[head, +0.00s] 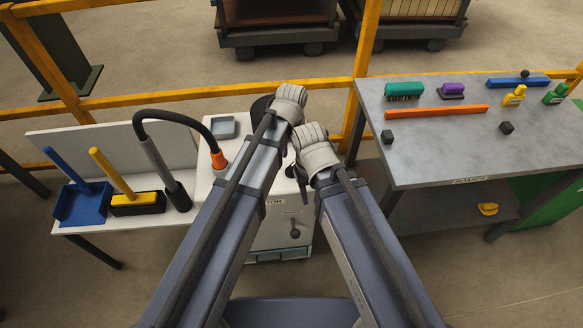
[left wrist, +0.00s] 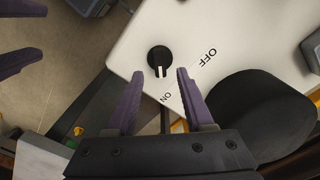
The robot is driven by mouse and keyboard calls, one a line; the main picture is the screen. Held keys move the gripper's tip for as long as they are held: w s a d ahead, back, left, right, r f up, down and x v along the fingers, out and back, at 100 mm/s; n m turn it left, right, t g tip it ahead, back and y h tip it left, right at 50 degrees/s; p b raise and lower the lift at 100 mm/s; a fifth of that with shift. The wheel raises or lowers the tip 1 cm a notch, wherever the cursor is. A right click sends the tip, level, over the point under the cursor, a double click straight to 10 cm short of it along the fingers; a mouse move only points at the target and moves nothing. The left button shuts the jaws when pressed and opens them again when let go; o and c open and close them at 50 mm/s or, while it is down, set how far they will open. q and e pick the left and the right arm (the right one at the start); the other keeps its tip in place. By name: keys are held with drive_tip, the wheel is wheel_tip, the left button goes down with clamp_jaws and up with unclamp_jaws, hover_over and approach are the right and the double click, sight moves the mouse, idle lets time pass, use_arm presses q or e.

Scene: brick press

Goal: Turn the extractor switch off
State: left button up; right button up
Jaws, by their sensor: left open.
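The extractor is a white cabinet (head: 284,232) below my arms in the head view. In the left wrist view its white top (left wrist: 225,25) carries a black round switch (left wrist: 158,55) with a white pointer mark. The mark points towards the ON lettering (left wrist: 167,97); the OFF lettering (left wrist: 206,57) is to the right. My left gripper (left wrist: 160,71) is open and empty, its purple fingers pointing at the switch, one to each side in the picture. Contact cannot be told. My right gripper (left wrist: 22,35) shows two spread fingers at upper left.
A black rounded part (left wrist: 258,115) stands close beside the switch. A black hose with an orange end (head: 219,160) rises from the cabinet. A side table (head: 110,222) holds brushes and a dustpan; a grey workbench (head: 435,150) stands right. Yellow railing (head: 200,95) runs behind.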

sight(292, 166)
use_arm(q)
wheel_tip(292, 166, down, 5)
drive_tip(key=b, duration=0.3)
drive_tip(key=shift+r, duration=0.2)
drive_tip(key=shift+r, duration=0.1)
clamp_jaws()
